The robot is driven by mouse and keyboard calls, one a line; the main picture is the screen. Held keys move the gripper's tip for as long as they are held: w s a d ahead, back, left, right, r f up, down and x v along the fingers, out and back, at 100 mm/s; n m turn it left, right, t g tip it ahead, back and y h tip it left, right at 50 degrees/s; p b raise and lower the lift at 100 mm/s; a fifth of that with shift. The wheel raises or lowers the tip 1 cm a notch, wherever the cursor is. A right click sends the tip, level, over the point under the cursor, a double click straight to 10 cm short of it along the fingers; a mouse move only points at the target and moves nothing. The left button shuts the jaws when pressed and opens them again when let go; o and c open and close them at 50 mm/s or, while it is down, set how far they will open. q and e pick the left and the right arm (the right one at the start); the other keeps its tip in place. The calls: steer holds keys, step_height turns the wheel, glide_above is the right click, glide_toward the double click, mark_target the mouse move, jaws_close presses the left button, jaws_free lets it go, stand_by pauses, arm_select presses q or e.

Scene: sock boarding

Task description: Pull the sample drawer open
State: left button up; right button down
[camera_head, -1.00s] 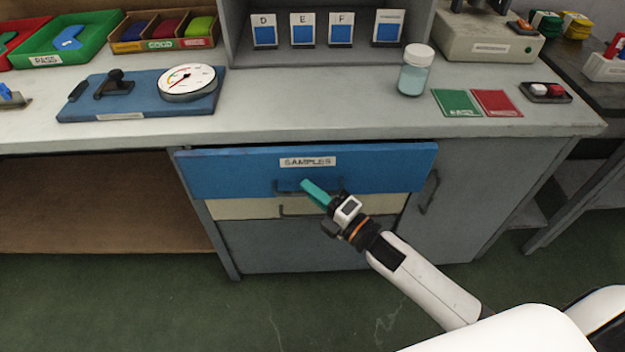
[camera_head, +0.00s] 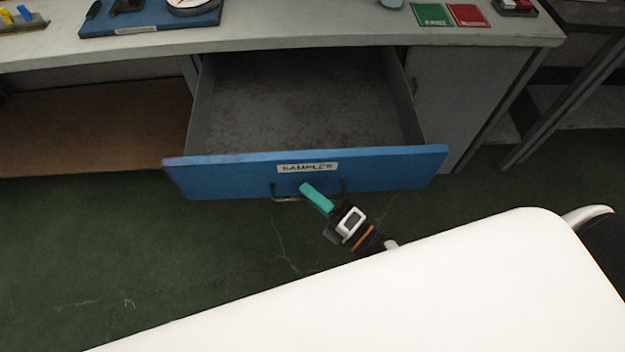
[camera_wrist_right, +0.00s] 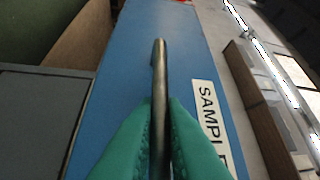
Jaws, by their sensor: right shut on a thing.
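The sample drawer (camera_head: 235,177) has a blue front with a "SAMPLES" label and stands far out of the bench. Its grey inside (camera_head: 300,100) shows and looks empty. My right gripper (camera_head: 307,188) is at the drawer's bar handle (camera_head: 285,198), in front of the blue face. In the right wrist view its two teal fingers (camera_wrist_right: 160,120) are closed on both sides of the dark metal handle (camera_wrist_right: 160,65). The label (camera_wrist_right: 208,125) is beside them. My left gripper is not in view.
The grey worktop (camera_head: 300,38) runs behind the drawer. A blue board (camera_head: 150,22) with a dial gauge, green (camera_head: 432,14) and red (camera_head: 468,14) cards lie on it. A cabinet door (camera_head: 460,100) is right of the drawer. Green floor (camera_head: 100,260) is clear in front.

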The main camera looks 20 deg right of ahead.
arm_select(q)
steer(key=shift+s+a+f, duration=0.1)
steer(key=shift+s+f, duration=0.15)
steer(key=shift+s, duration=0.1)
arm_select(e)
steer(key=shift+s+a, duration=0.1)
steer(key=shift+s, duration=0.35)
steer(key=c, duration=1.8)
jaws_free()
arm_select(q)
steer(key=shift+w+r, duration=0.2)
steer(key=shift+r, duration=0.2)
arm_select(e)
steer(key=v, duration=1.2)
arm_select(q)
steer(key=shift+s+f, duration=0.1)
